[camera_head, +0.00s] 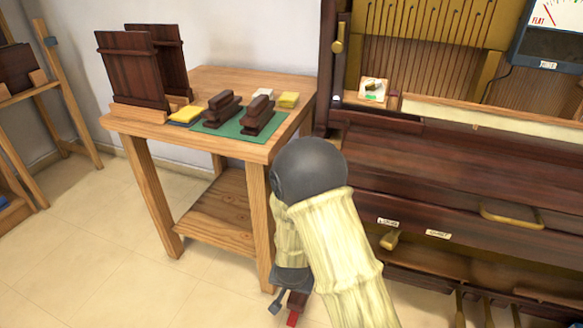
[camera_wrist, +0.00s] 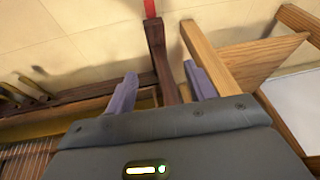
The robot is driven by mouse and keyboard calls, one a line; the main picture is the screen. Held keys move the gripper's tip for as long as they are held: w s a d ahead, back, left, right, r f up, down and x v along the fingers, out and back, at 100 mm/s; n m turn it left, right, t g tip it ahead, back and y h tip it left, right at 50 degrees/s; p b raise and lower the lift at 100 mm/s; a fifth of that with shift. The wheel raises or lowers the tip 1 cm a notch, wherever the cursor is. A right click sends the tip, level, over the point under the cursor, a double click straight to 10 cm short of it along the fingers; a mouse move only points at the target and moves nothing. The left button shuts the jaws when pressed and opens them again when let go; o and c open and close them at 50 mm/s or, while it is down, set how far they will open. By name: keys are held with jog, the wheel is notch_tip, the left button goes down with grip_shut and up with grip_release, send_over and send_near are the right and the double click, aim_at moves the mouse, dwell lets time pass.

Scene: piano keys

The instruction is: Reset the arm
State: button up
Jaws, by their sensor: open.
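My arm, in pale cream sleeves with a dark grey joint, reaches down in front of the piano in the head view. My gripper (camera_head: 284,291) hangs low beside the table's front leg, partly hidden by my arm. In the wrist view its two purple fingers (camera_wrist: 161,72) are spread apart. A dark wooden bar (camera_wrist: 158,40) shows between and beyond them, ending in a red strip (camera_wrist: 150,8). I cannot tell whether the bar touches the fingers. A red piece (camera_head: 292,319) also shows below the gripper in the head view.
The wooden table (camera_head: 225,77) stands close left of my arm, holding dark wooden blocks (camera_head: 257,117) on a green mat (camera_head: 232,133), yellow cloths (camera_head: 186,114) and upright dark panels (camera_head: 131,68). The opened piano (camera_head: 460,160) stands to the right. Floor (camera_head: 110,255) at front left is clear.

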jog(key=s+d+r+n+p, duration=0.15)
jog(key=s+d+r, duration=0.3)
jog(key=r, duration=0.45)
jog(key=s+d+r+n+g+p, duration=0.1)
jog(key=s+d+r+p, duration=0.2)
jog(key=d+r, duration=0.4)
jog(key=s+d+r+n+p, duration=0.15)
jog(key=s+d+r, duration=0.25)
jog(key=r, duration=0.6)
notch_tip(320, 180, up, 37)
jog(key=m+p, duration=0.1)
jog(key=p, duration=3.6)
jog(key=shift+f, duration=0.15)
jog(key=shift+s+a, duration=0.1)
